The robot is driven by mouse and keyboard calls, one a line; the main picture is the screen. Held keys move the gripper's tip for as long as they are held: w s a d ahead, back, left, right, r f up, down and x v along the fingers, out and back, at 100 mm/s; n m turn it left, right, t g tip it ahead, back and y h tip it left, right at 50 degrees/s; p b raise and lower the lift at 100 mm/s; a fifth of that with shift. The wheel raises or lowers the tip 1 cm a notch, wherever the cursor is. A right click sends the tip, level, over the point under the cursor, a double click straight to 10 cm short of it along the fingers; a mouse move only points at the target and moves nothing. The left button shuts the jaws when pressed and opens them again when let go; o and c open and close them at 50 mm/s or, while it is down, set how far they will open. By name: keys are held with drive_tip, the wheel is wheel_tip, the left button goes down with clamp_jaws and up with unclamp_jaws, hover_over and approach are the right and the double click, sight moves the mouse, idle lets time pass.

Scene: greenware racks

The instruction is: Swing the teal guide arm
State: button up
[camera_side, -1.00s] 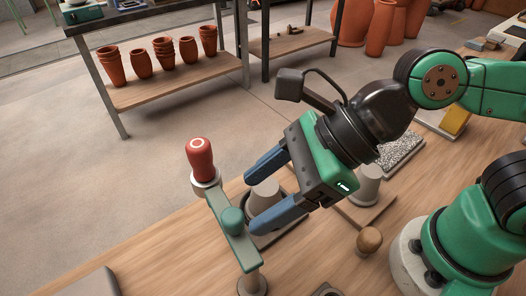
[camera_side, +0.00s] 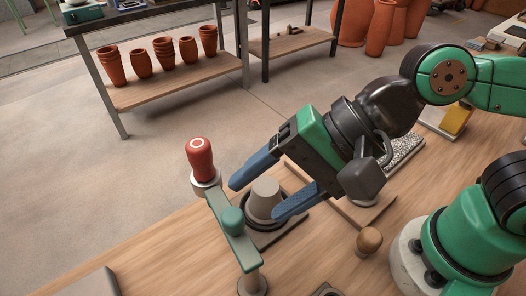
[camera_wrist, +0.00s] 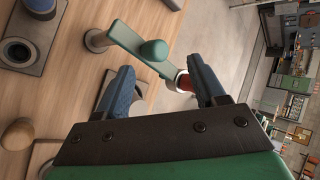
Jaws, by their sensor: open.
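The teal guide arm (camera_side: 240,246) is a flat bar with a rounded teal knob (camera_side: 232,221) standing on it. One end sits on a grey post (camera_side: 252,284) near the table's front. The other end lies beside a red-capped post (camera_side: 201,160). My gripper (camera_side: 257,199) is open, with blue fingers, just right of the bar and apart from it in the side view. In the wrist view, the bar (camera_wrist: 125,36) and knob (camera_wrist: 153,50) lie beyond the fingertips (camera_wrist: 160,68), with the knob roughly between them.
A grey tapered cup (camera_side: 265,198) stands on a dark square plate (camera_side: 281,231), behind and between my fingers in the side view. A wooden knob (camera_side: 369,240) stands to the right. Racks with clay pots (camera_side: 164,49) are far behind. The table left of the bar is mostly clear.

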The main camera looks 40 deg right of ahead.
sight(236, 215)
drive_tip(key=n, duration=1)
drive_tip(key=shift+n, duration=0.3)
drive_tip(key=n, duration=0.5)
drive_tip(key=shift+n, duration=0.3)
drive_tip(key=n, duration=0.4)
drive_tip(key=shift+n, duration=0.3)
drive_tip(key=shift+w+a+f, duration=0.1)
drive_tip(key=shift+a+f, duration=0.05)
drive_tip(key=shift+a, duration=0.05)
drive_tip(key=shift+x, duration=2.5)
clamp_jaws()
